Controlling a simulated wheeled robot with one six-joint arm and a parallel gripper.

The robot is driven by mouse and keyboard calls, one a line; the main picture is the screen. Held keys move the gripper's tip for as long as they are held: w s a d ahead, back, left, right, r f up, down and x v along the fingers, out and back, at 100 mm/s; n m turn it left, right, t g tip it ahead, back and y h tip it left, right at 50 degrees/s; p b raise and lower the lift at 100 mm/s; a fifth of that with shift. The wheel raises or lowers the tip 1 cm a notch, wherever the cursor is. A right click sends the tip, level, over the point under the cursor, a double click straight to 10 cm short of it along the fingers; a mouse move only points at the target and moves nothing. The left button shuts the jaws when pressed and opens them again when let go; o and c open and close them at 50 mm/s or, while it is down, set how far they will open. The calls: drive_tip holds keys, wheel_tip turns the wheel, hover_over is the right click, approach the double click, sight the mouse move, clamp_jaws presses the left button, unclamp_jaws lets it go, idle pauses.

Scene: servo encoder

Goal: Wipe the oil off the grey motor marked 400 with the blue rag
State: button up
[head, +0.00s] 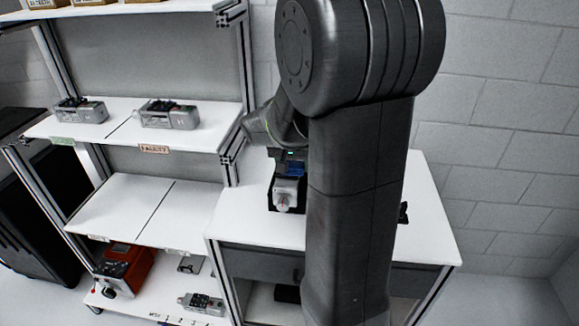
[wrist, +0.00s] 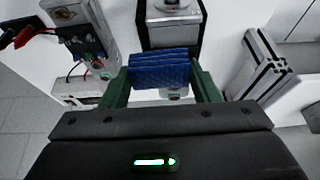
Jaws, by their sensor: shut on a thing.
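The blue rag (wrist: 160,72) is a ribbed, folded pad held between the green fingers of my gripper (wrist: 162,80). In the head view the rag (head: 291,166) shows as a small blue patch below my gripper (head: 290,156). A grey motor (head: 287,190) on a black holder sits on the white worktop just below and in front of it. I cannot read a 400 mark or make out oil. I cannot tell whether the rag touches the motor.
My arm hides much of the white worktop (head: 250,217). The shelf at left holds two grey motors (head: 80,110) (head: 170,114) and a FAULTY label (head: 154,149). A red device (head: 126,265) stands low down. In the wrist view, red and black leads (wrist: 45,38) lie at left.

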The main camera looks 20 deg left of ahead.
drive_tip(key=shift+r+p, duration=1.05)
drive_tip(key=shift+r, duration=0.7)
drive_tip(key=shift+a, duration=0.1)
